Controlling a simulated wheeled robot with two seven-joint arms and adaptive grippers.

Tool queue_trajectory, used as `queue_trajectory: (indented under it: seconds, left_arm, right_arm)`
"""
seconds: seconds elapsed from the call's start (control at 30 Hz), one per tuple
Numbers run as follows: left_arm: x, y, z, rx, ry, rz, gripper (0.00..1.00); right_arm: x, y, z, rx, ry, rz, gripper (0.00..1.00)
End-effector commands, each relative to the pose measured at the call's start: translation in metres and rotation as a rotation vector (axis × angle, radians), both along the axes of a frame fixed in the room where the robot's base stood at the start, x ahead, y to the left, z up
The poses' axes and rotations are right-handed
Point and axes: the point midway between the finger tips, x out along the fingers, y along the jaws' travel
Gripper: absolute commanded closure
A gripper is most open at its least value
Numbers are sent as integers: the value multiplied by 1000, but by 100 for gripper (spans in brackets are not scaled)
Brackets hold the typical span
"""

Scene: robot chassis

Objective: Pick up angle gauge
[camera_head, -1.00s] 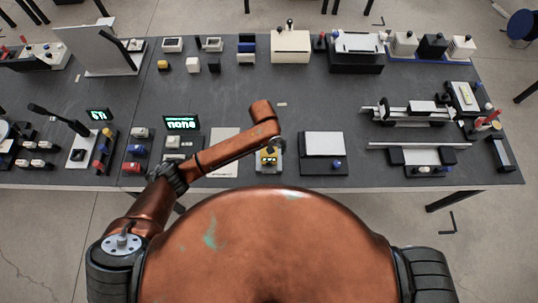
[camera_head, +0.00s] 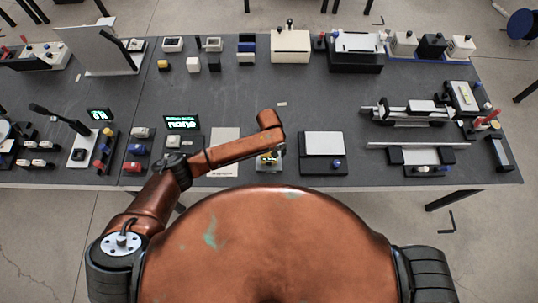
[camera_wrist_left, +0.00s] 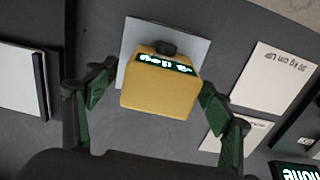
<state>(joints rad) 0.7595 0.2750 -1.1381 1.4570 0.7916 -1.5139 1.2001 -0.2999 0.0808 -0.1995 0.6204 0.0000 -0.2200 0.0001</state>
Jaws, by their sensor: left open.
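The angle gauge looks to be the yellow block with a small lit display (camera_wrist_left: 158,92). In the left wrist view it sits on a light grey plate (camera_wrist_left: 134,48), with a dark knob at its far side. In the head view the gauge (camera_head: 265,162) is at the front of the table, partly covered by my arm. My left gripper (camera_wrist_left: 157,80) is open, with one green-padded finger on each side of the gauge and visible gaps between. It also shows in the head view (camera_head: 272,153), just over the gauge. My right gripper is not in view.
A white-topped dark box (camera_head: 323,145) stands right of the gauge. A pale sheet (camera_head: 224,146) lies to its left, beside a lit display (camera_head: 182,122). A rail device (camera_head: 415,112) is further right. The middle of the dark table (camera_head: 320,95) is mostly clear.

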Motion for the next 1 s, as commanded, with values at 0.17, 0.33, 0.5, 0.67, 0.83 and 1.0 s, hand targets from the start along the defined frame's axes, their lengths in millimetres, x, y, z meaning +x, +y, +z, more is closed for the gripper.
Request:
queue_trajectory:
  seconds: [0.17,0.33,0.5,0.67,0.83,1.0]
  left_arm:
    - [0,0,0,-1,0,-1,29]
    - [0,0,0,-1,0,-1,40]
    - [0,0,0,-1,0,-1,52]
    - [0,0,0,-1,0,-1,63]
    - [0,0,0,-1,0,0,75]
    - [0,0,1,-1,0,-1,76]
  right_arm:
    - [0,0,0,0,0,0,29]
    - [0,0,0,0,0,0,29]
    - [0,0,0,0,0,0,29]
    - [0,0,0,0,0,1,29]
    - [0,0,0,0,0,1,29]
    - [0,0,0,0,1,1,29]
